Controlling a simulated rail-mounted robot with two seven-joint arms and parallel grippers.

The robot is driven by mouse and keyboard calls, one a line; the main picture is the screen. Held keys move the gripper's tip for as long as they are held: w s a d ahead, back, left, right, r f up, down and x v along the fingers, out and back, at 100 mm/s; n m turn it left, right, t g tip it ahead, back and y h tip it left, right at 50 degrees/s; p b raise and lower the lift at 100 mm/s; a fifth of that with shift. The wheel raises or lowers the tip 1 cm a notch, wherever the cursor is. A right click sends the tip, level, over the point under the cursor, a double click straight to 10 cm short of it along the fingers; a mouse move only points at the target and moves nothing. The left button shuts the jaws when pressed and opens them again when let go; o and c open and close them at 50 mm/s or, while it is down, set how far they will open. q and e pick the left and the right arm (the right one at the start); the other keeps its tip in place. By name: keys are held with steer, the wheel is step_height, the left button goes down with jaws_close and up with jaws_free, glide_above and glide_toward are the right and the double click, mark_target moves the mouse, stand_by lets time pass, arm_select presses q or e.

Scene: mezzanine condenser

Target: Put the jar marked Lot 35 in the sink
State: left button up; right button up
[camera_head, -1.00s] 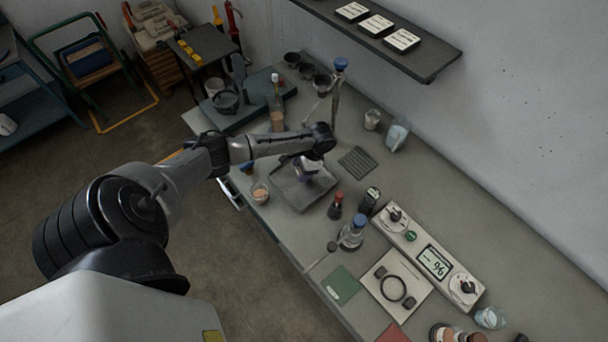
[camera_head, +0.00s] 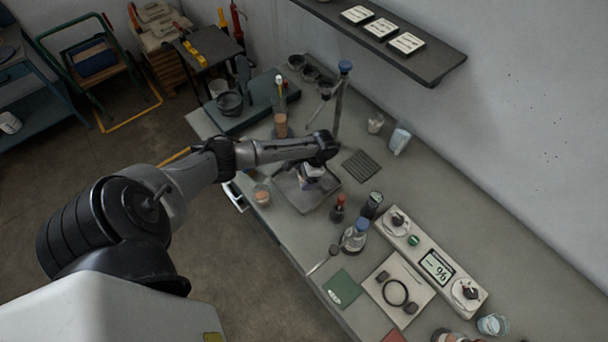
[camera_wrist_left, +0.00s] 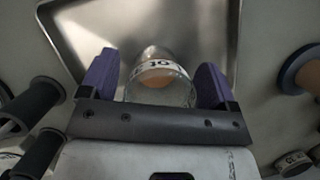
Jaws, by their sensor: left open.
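The sink (camera_head: 296,202) is a shallow grey metal basin in the bench top, and its shiny walls fill the top of the left wrist view (camera_wrist_left: 208,32). My left gripper (camera_head: 311,176) is over the sink, pointing down. In the left wrist view its two purple fingers (camera_wrist_left: 160,88) are apart, one on each side of a clear glass jar (camera_wrist_left: 160,92) with orange-brown contents and a white label band. The label is upside down and only partly visible, so I cannot read its lot number. I cannot tell whether the jar touches the basin floor. My right gripper is not in view.
Another small jar (camera_head: 262,195) stands at the bench edge left of the sink. A red-capped bottle (camera_head: 338,208), a dark bottle (camera_head: 371,205) and a blue-capped flask (camera_head: 355,236) stand right of it. A ribbed dark mat (camera_head: 361,165) lies behind. A shelf (camera_head: 430,62) overhangs the back.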

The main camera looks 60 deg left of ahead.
arm_select(q)
steer(key=shift+r, duration=0.15)
steer(key=shift+w+r, duration=0.1)
steer(key=shift+r, duration=0.1)
steer(key=w+b, duration=0.1)
steer(key=w, duration=0.3)
steer(key=w+d+b, duration=0.1)
steer(key=w+b, duration=0.1)
steer(key=w, duration=0.1)
steer(key=w+d+b, duration=0.1)
steer(key=w+b, duration=0.1)
steer(key=w, duration=0.2)
steer(key=shift+w+d+r, duration=0.15)
steer(key=shift+w+r, duration=0.1)
steer(key=shift+w, duration=0.05)
steer(key=shift+w+r, duration=0.1)
steer(key=shift+w, duration=0.15)
